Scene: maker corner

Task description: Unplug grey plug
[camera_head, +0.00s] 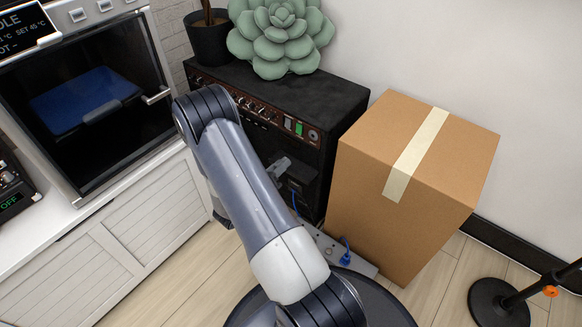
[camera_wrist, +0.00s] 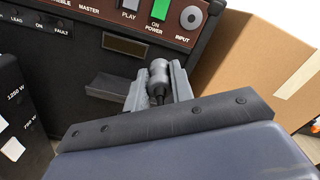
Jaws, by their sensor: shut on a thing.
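The grey plug (camera_wrist: 158,74) is a short rounded cylinder between the two grey fingers of my gripper (camera_wrist: 158,88) in the wrist view. The fingers are shut on it, and a dark part shows below it. The black amplifier (camera_wrist: 95,55) stands behind, its brown panel carrying a round grey INPUT fitting (camera_wrist: 191,17). In the picture the plug lies below and left of that fitting, apart from it. In the head view my gripper (camera_head: 279,168) is at the amplifier's front, below the panel. The plug is too small to make out there, and its far end is hidden.
A cardboard box (camera_head: 400,170) stands close right of the amplifier. A power strip (camera_head: 325,245) with a blue plug (camera_head: 345,258) lies on the floor below. A white cabinet (camera_head: 120,235) is at left. A round black stand base (camera_head: 497,303) is at lower right.

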